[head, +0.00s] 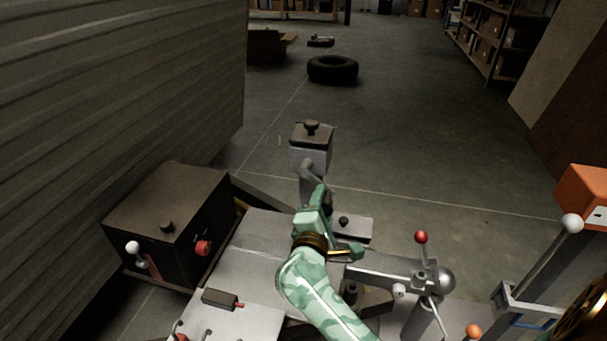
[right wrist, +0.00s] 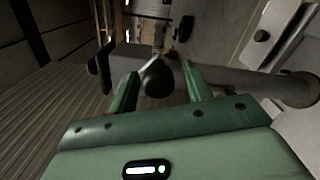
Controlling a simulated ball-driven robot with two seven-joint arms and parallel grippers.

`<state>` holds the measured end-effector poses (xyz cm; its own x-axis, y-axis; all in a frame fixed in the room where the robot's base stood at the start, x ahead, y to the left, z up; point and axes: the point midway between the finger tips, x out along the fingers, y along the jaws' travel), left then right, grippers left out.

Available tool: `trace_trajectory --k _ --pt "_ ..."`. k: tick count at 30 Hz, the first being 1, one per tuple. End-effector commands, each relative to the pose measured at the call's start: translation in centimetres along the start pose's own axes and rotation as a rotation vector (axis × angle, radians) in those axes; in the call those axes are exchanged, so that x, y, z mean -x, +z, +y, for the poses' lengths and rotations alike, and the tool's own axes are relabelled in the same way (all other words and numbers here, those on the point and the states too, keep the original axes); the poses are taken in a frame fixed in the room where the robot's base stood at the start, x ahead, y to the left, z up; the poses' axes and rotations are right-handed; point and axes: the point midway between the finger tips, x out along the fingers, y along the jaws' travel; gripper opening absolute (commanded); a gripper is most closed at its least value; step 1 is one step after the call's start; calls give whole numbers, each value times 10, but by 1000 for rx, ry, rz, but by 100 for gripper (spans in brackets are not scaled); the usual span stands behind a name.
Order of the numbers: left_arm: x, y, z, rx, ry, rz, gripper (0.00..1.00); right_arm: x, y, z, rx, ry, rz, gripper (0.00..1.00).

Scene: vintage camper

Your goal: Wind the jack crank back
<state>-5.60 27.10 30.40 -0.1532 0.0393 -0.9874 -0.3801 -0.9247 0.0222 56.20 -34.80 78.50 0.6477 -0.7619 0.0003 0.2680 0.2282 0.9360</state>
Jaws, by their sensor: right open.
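My right gripper (head: 326,200) reaches forward over the grey trailer frame, its green fingers beside a grey upright post with a boxy dark-topped head (head: 312,150), which looks like the jack. In the right wrist view the two fingers (right wrist: 160,84) are apart. A round black knob (right wrist: 157,78), apparently the crank's handle grip, sits between or just beyond the fingertips. I cannot tell whether they touch it. In the head view my gripper hides most of the crank. My left gripper is not in view.
A dark box (head: 165,215) with a white-knobbed lever stands left on the frame. A red-knobbed lever (head: 421,238) stands by the coupling at right. An orange-topped unit (head: 583,195) is at far right. A tyre (head: 332,69) lies on open floor behind.

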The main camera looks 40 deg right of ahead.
Motion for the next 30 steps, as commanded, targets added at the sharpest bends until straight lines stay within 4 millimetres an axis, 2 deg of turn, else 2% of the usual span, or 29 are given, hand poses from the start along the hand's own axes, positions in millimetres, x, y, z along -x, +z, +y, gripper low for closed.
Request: trace_trajectory --k 15,30 --pt "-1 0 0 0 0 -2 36 45 0 0 -1 -1 1 49" --pt "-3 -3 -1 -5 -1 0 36 50 -4 0 -1 -2 1 49"
